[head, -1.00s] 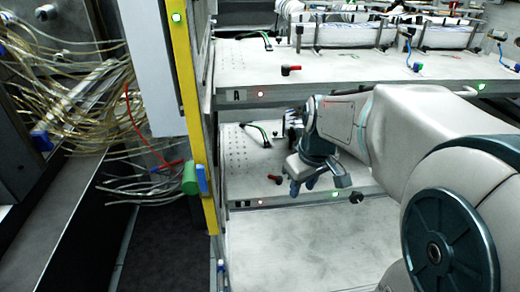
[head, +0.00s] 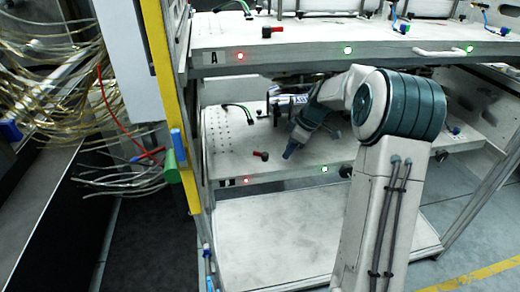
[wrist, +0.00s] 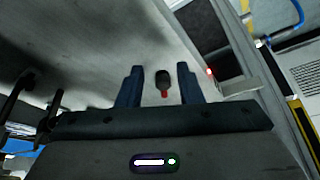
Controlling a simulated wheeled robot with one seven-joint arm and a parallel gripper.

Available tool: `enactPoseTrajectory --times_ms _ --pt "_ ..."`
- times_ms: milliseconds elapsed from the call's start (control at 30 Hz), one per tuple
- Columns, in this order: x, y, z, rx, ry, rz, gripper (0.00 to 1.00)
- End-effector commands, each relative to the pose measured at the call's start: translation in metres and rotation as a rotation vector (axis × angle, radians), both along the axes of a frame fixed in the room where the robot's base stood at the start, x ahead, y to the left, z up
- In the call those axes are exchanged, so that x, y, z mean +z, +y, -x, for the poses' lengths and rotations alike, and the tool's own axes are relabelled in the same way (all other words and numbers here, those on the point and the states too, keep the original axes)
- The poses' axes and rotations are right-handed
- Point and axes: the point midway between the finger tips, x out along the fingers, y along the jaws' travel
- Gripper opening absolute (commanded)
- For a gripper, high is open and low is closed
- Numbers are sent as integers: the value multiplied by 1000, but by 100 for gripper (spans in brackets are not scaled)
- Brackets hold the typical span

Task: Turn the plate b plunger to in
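Plate b is the lower shelf (head: 310,168), with its label mostly unreadable at the left of its front edge. A small red and black plunger-like part (head: 261,155) lies along the plate near that edge. In the wrist view a dark part with a red end (wrist: 163,82), apparently the same one, shows between and beyond the fingers. My gripper (head: 289,151) points down over plate b, just right of that part. In the wrist view my gripper (wrist: 160,70) has its two blue fingers apart with nothing held. I cannot tell the plunger's setting.
The upper shelf (head: 320,50), marked A, hangs over my forearm and carries a similar red part (head: 272,31). Plate b's front edge has a red light (head: 246,181), a green light (head: 324,169) and a black knob (head: 345,171). A yellow post (head: 168,90) stands left.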

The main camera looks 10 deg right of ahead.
Motion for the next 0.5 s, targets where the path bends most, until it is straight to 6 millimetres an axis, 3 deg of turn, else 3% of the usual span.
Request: enactPoseTrajectory --times_ms 300,433,500 --pt "0 62 -35 4 1 1 33" --pt "-1 81 -46 2 1 1 33" --pt "-14 82 -47 -1 4 0 33"
